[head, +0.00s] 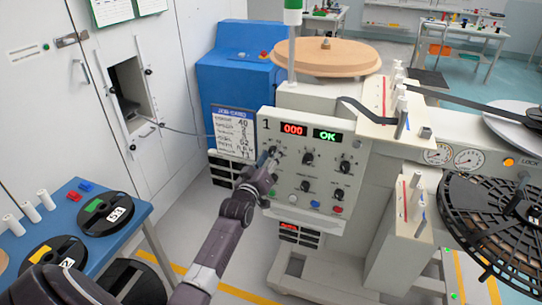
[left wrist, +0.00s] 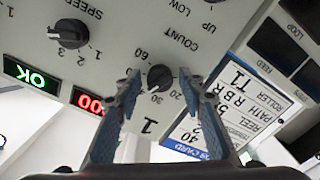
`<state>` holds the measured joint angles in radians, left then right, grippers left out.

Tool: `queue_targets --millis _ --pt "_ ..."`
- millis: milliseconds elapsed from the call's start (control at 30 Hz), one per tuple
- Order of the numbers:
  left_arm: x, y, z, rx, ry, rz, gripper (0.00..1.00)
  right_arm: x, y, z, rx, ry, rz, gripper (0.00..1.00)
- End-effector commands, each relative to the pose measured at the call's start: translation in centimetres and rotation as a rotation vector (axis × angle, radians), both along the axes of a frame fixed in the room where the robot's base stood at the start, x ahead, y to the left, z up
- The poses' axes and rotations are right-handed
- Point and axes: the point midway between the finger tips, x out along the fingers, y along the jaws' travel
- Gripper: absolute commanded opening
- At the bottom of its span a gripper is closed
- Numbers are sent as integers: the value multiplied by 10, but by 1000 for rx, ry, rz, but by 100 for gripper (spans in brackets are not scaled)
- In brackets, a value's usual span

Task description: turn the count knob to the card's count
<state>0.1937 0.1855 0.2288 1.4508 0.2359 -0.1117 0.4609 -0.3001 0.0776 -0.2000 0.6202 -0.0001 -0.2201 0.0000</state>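The count knob (left wrist: 160,77) is a small black round knob on the cream control panel (head: 318,160), with the word COUNT and numbers such as 20, 30 and 60 around it. My left gripper (left wrist: 159,82) is open, with one fingertip on each side of the knob and a small gap showing on both sides. In the head view my left gripper (head: 268,162) is at the panel's left side and partly hides this knob. I cannot tell which number its pointer faces. The job card (head: 234,133) hangs left of the panel; its count line is too small to read surely.
The panel has a red 000 display (head: 293,130), a green OK display (head: 327,135), more black knobs and coloured buttons close by. A blue table (head: 140,212) with reels stands at left. A large black reel (head: 490,215) is at right.

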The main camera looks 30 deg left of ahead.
Motion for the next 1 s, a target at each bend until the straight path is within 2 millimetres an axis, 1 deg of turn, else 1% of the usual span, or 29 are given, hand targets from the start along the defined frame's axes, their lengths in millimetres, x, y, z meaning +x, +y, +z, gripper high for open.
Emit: queue_targets --millis 200,300,467,567,800,900,1000 --pt "0 0 0 1 0 0 41 0 0 0 0 0 0 40" --pt "-1 0 0 1 1 -1 41 0 -5 0 -5 0 2 40" --pt "-12 -4 -2 0 2 -1 41 0 -4 0 -4 0 1 40" --pt "-27 -7 -2 -1 2 0 41 0 -3 0 -3 0 1 40" --pt "-74 -18 -2 -1 4 0 41 0 -2 0 -2 0 1 40" --pt "-90 -22 -2 -1 3 1 41 0 -2 0 -2 0 1 40" --pt "-103 -25 -1 -1 2 0 41 0 -2 0 -2 0 1 40"
